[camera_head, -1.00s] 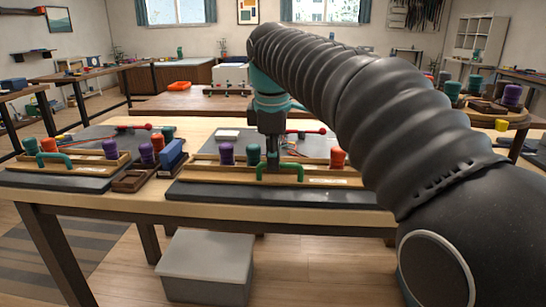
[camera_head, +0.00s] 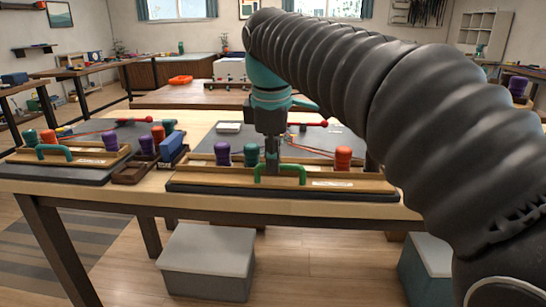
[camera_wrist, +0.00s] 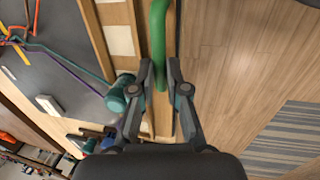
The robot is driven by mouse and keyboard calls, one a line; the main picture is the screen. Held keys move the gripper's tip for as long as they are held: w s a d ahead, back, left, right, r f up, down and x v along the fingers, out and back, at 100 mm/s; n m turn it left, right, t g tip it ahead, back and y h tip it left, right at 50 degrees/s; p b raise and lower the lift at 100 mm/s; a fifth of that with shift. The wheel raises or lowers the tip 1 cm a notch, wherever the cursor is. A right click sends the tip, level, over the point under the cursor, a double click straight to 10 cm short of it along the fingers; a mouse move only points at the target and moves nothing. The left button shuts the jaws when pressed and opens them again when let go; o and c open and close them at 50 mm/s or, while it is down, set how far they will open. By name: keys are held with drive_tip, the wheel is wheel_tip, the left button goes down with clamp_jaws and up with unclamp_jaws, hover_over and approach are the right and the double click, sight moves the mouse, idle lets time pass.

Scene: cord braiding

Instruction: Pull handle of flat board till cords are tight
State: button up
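The flat board (camera_head: 198,186) is a dark slab with a wooden rail, lying near the front edge of the table. Its green handle (camera_head: 293,168) stands on the rail; it also shows in the wrist view (camera_wrist: 159,28). My gripper (camera_head: 272,172) is down at the handle. In the wrist view my gripper (camera_wrist: 161,66) has a finger on either side of the handle, with little gap. Purple (camera_head: 222,154), teal (camera_head: 251,155) and red (camera_head: 343,158) pegs stand along the rail. Coloured cords (camera_wrist: 58,54) run over the dark surface; my arm hides part of them, and their tightness is unclear.
A similar board with a teal handle (camera_head: 55,152) lies to the left, beside a blue block (camera_head: 172,147). A white block (camera_head: 229,127) and red-ended rod (camera_head: 311,124) lie behind. A grey box (camera_head: 207,262) is under the table. Floor in front is open.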

drive_tip(key=o, duration=0.4)
drive_tip(key=shift+s, duration=0.3)
drive_tip(key=shift+w, duration=0.1)
drive_tip(key=shift+r, duration=0.3)
drive_tip(key=r, duration=0.3)
drive_tip(key=s+r, duration=0.1)
drive_tip(key=r, duration=0.3)
drive_tip(key=s+r, duration=0.1)
drive_tip(key=r, duration=0.3)
drive_tip(key=shift+s+r, duration=0.1)
drive_tip(key=shift+s, duration=0.1)
